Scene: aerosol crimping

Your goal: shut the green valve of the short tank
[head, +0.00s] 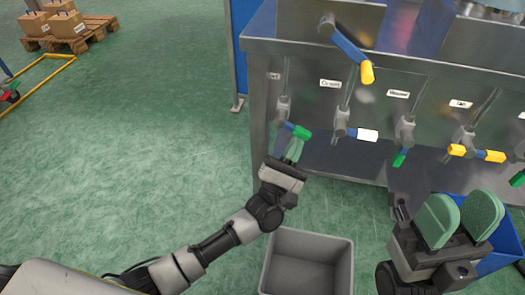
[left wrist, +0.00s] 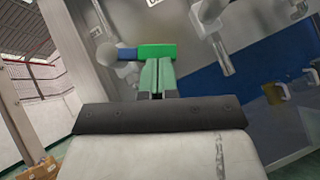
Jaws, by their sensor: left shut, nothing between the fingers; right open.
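A green-tipped valve handle (head: 299,131) is at the far left of the metal bench front and points right, slightly down. In the left wrist view the same green handle (left wrist: 157,51) lies crosswise, with a blue part at its left. My left gripper (head: 294,149) is shut and empty, its fingertips right at the underside of this handle; I cannot tell whether they touch. A second green handle (head: 399,159) hangs downward further right. The labels are too small to tell which valve belongs to the short tank. My right gripper (head: 461,220) is open and empty at lower right.
White (head: 367,135) and yellow (head: 457,150) valve handles sit along the bench front (head: 340,60). A blue-and-yellow handle (head: 351,53) sticks out above. A grey bin (head: 310,245) stands on the floor below; a blue bin (head: 507,236) is behind my right gripper.

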